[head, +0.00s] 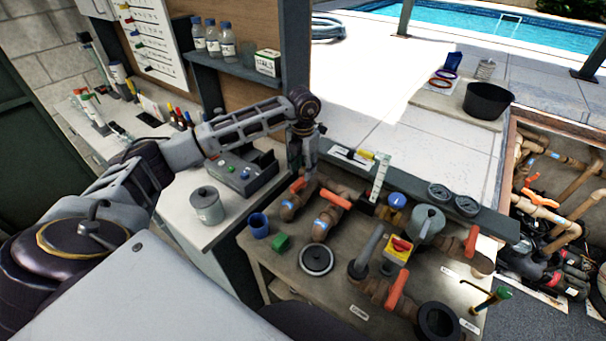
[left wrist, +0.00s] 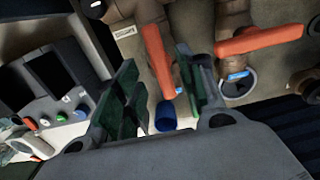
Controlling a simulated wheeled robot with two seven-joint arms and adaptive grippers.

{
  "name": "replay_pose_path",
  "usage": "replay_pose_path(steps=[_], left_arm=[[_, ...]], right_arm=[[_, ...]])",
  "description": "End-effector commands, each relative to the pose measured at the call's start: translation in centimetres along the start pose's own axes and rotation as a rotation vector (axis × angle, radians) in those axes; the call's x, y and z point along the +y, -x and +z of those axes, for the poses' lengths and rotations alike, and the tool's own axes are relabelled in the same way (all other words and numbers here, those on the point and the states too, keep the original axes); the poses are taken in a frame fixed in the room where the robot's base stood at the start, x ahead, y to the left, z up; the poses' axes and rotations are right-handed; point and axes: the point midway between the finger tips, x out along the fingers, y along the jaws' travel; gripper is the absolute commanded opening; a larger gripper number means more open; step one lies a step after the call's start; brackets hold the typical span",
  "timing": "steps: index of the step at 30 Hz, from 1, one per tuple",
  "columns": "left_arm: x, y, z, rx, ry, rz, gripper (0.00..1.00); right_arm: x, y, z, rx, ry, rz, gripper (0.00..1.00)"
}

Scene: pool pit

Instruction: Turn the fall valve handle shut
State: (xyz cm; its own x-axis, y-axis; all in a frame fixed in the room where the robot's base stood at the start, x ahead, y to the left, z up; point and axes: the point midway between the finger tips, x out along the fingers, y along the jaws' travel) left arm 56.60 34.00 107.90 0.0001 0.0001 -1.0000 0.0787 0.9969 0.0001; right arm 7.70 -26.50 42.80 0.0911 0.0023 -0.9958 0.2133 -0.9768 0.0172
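Several orange valve handles sit on brown pipe fittings on the bench; I cannot read which one is labelled fall. One orange handle (head: 299,184) stands just below my left gripper (head: 307,160). A second orange handle (head: 336,199) lies to its right. In the left wrist view, my left gripper (left wrist: 157,95) is open with green-padded fingers. An orange handle (left wrist: 157,60) shows beyond and between the fingers, with no clear contact. Another orange handle (left wrist: 260,40) lies to the right, outside them. More orange handles (head: 397,289) and (head: 471,240) are farther right. My right gripper is not in view.
A blue cup (head: 259,224), green block (head: 280,242) and round lid (head: 316,259) are near the bench's left side. A grey pot (head: 207,206) and control box (head: 243,171) stand on the left counter. Gauges (head: 440,192) line the back. A pipe pit (head: 560,190) lies right.

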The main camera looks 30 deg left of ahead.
Motion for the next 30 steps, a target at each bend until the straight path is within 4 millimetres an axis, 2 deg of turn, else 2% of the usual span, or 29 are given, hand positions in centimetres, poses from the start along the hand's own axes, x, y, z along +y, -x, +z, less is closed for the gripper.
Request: replay_pose_path(steps=[9,22,30], left_arm=[[0.0,-3.1,0.0,0.001,0.001,0.000,0.39],[0.0,-3.8,0.0,0.001,0.000,0.000,0.39],[0.0,-3.8,0.0,0.000,0.000,0.000,0.06]], right_arm=[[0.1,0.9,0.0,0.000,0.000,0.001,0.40],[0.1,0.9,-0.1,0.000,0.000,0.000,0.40],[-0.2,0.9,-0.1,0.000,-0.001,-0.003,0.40]])
